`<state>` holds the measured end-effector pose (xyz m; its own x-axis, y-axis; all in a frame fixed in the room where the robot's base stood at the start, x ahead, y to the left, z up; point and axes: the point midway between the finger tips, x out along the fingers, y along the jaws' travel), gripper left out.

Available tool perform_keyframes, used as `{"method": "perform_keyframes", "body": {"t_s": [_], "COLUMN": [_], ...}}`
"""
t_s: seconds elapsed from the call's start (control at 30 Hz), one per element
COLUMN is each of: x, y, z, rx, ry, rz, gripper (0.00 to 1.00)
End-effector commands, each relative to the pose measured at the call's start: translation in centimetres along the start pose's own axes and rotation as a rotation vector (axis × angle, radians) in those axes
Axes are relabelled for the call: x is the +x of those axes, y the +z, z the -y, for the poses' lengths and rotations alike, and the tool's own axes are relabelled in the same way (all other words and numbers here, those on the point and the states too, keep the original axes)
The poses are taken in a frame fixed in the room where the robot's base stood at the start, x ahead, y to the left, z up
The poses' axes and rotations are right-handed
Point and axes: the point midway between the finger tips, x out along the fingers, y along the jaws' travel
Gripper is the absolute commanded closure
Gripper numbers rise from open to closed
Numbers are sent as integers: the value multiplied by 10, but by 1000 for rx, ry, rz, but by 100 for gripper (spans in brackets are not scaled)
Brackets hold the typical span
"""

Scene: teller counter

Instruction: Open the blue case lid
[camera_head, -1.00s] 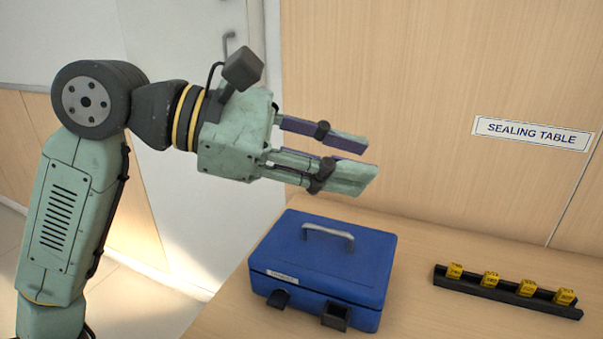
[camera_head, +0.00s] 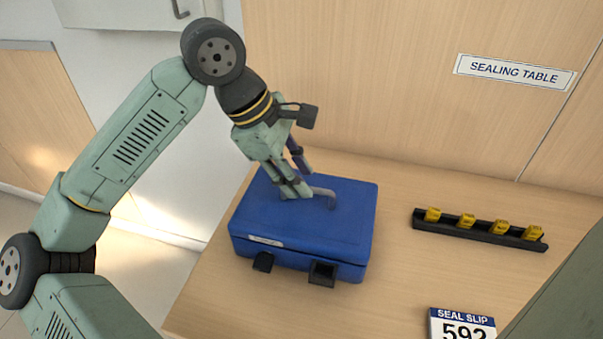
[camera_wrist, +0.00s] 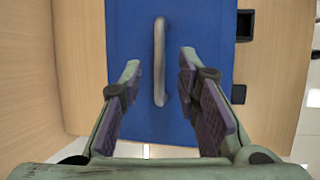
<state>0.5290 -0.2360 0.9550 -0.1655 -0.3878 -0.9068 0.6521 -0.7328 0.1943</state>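The blue case (camera_head: 330,220) stands on the table with its lid shut. A grey bar handle (camera_head: 328,195) is on top of the lid, and two dark latches are on the front, one at the left (camera_head: 263,262) and one nearer the middle (camera_head: 323,273). My gripper (camera_head: 303,180) points down at the lid, close to the left end of the handle. In the wrist view, the handle (camera_wrist: 159,62) lies upright in the picture between and ahead of the two fingers (camera_wrist: 160,68). The fingers are spread apart and hold nothing. I cannot tell whether they touch the lid.
A black rack (camera_head: 480,232) with several yellow numbered blocks lies to the right of the case. A "SEAL SLIP 592" card (camera_head: 462,325) is at the front right. A wall (camera_head: 400,80) with a "SEALING TABLE" sign (camera_head: 515,72) stands behind. Table between case and rack is clear.

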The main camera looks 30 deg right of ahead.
Motion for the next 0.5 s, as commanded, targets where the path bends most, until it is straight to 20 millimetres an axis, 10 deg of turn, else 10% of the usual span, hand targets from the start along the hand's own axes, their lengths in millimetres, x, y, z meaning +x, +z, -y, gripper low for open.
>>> {"method": "perform_keyframes", "body": {"t_s": [0.5], "x": [16], "y": [1], "z": [0], "rx": [0], "ry": [1], "rz": [2], "gripper": [73]}}
